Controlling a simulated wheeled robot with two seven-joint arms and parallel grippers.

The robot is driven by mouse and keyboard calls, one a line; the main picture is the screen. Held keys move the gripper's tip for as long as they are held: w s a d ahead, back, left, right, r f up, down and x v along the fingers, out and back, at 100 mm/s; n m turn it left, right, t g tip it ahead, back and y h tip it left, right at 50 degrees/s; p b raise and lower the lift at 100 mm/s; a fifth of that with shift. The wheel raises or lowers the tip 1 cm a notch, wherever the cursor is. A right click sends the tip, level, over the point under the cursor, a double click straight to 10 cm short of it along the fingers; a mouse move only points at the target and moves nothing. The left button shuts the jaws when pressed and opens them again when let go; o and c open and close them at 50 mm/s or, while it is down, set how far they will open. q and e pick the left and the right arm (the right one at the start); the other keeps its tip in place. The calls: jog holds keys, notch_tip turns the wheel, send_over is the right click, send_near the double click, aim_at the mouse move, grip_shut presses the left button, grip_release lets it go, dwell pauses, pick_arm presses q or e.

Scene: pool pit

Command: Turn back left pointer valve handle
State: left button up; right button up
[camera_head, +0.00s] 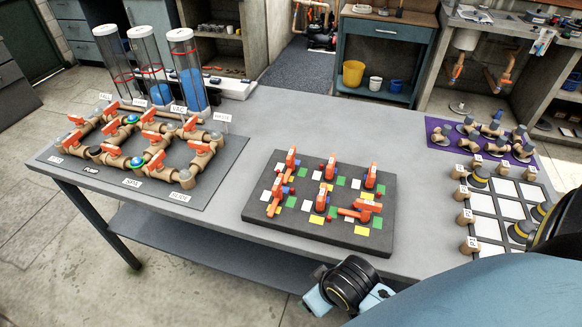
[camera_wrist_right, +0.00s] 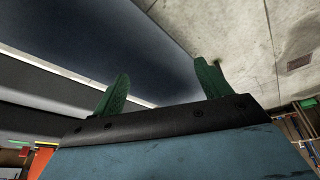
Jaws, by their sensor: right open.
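A dark board (camera_head: 255,212) with coloured squares lies on the table's front middle and carries several orange pointer handles. The back-left handle (camera_head: 291,160), back-middle handle (camera_head: 330,167) and back-right handle (camera_head: 371,176) look upright. The front-left handle (camera_head: 274,203) slants toward the front left. The front-middle handle (camera_head: 320,200) looks upright, and the front-right handle (camera_head: 358,211) lies roughly sideways. Which one is the task's left pointer handle I cannot tell. My right gripper (camera_wrist_right: 160,86) shows in the wrist view, its green fingers apart with nothing between them. My left gripper is not in view.
A pipe rig with orange valve levers (camera_head: 153,137) stands at the table's left, with clear cylinders (camera_head: 187,72) behind. A white-squared grid board (camera_head: 511,191) and purple mat (camera_head: 437,126) with knobs lie right. The grey tabletop (camera_head: 300,115) behind the handle board is clear.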

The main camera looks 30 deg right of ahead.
notch_tip(320, 180, up, 8)
jog(key=w+t, duration=0.2)
jog(key=w+a+r+m+t, duration=0.1)
jog(key=w+r+t, duration=0.5)
jog(key=w+r, duration=0.3)
jog(key=w+r+m+t, duration=0.1)
jog(key=w+r+t, duration=0.45)
jog(key=w, duration=0.65)
jog(key=w+a+r+n+g+y, duration=0.2)
jog(key=w+a+r+n+y, duration=0.3)
jog(key=a+r+n+y, duration=0.75)
jog(key=m+g+h, duration=0.4)
jog(key=g+h, duration=0.9)
jog(key=g, duration=0.3)
send_over(291, 152)
notch_tip(291, 152, down, 9)
jog(key=shift+t+y, duration=0.25)
notch_tip(291, 152, down, 13)
jog(key=shift+f, duration=0.1)
